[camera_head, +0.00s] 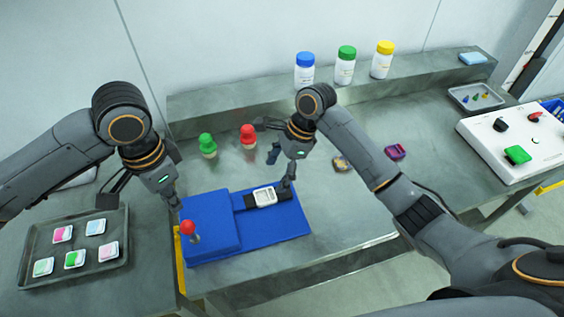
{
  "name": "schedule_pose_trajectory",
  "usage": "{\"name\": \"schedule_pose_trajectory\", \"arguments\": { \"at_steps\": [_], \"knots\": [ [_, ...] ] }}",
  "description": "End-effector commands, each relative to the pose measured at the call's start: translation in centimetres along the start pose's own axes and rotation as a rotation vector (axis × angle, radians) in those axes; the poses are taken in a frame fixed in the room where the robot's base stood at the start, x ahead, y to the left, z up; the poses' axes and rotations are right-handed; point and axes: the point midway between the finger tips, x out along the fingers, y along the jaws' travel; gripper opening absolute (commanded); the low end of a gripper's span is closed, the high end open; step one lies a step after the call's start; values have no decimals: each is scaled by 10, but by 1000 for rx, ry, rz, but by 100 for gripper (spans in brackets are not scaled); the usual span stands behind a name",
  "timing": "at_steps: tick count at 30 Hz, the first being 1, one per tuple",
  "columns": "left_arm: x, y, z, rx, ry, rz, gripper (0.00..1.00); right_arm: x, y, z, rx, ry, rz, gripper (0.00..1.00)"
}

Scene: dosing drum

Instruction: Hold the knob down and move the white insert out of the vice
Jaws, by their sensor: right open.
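The blue vice (215,245) sits at the front left of the table. Its red knob (187,227) stands upright at its left end. The white insert (264,197) lies between the black jaws on the vice's right part. My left gripper (141,203) is open and empty, above and left of the knob; one finger is near the knob, apparently without touching it. My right gripper (280,168) is open, just above and behind the insert, with one fingertip close to the insert's right end. I cannot tell whether that fingertip touches it.
A tray (30,268) with several small coloured packs stands left. Green (208,146) and red (248,137) capped objects stand behind the vice. Bottles line the back ledge (270,90). A white control box (515,145) stands right.

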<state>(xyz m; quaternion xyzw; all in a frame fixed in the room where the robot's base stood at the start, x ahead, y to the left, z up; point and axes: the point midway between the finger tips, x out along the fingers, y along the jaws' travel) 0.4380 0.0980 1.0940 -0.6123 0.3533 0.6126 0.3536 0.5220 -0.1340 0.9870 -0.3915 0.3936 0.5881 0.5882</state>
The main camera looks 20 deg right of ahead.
Motion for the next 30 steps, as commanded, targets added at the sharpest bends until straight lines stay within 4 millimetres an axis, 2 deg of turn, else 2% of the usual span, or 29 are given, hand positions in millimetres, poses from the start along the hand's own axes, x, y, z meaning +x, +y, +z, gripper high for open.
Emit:
{"name": "schedule_pose_trajectory", "arguments": {
  "at_steps": [6,12,18,26,27,30],
  "knots": [
    [0,0,0,0,0,0,0,44,1,0,-1,1,3,74],
    [0,0,0,0,0,0,0,73,0,0,-2,0,1,74],
    [0,0,0,0,0,0,0,86,0,0,-2,1,-1,74],
    [0,0,0,0,0,0,0,88,0,0,-3,1,-1,74],
    [0,0,0,0,0,0,0,88,0,0,-2,1,-1,72],
    [0,0,0,0,0,0,0,88,0,0,-3,1,-1,51]
  ]
}}
